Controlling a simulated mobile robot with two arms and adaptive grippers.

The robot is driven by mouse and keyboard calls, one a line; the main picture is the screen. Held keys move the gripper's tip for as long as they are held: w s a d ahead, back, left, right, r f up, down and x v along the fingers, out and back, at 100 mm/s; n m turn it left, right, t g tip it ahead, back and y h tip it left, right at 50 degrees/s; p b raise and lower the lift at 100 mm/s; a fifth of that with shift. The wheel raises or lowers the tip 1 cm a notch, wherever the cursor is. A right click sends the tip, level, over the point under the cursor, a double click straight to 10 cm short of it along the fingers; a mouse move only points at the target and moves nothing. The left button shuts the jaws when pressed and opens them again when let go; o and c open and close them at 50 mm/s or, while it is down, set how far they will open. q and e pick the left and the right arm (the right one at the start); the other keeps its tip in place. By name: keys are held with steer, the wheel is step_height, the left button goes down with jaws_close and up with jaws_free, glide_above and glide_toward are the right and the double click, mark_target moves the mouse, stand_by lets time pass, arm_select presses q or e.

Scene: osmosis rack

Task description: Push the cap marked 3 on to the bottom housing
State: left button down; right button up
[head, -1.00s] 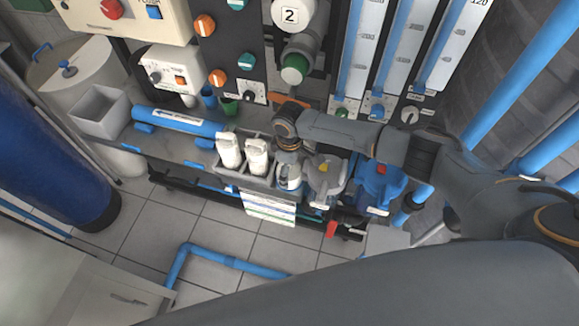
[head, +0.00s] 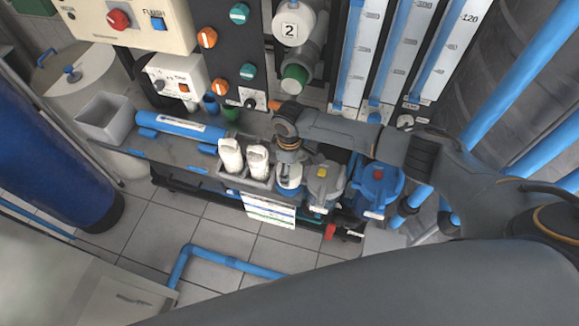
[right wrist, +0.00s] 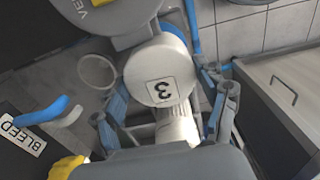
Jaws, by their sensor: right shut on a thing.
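The cap marked 3 (right wrist: 163,82) is a round pale cap with a black 3 on a white label, which reads upside down in the right wrist view. My right gripper (right wrist: 165,92) is shut on it, with a blue-and-grey finger on each side. A ribbed white part (right wrist: 178,127) shows just below the cap. In the head view my right gripper (head: 289,165) points down in front of the rack, above a pale part of which little shows. I cannot make out the bottom housing for certain. My left gripper is not in view.
A housing end marked 2 (head: 294,25) and a green-ended housing (head: 295,76) are above my right gripper. Two white cartridges (head: 257,161) stand to its left. A grey-topped unit (head: 325,184) and a blue one (head: 377,190) stand to its right.

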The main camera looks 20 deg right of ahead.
steer(key=shift+r+p, duration=2.45)
steer(key=shift+r, duration=0.35)
steer(key=shift+r, duration=0.1)
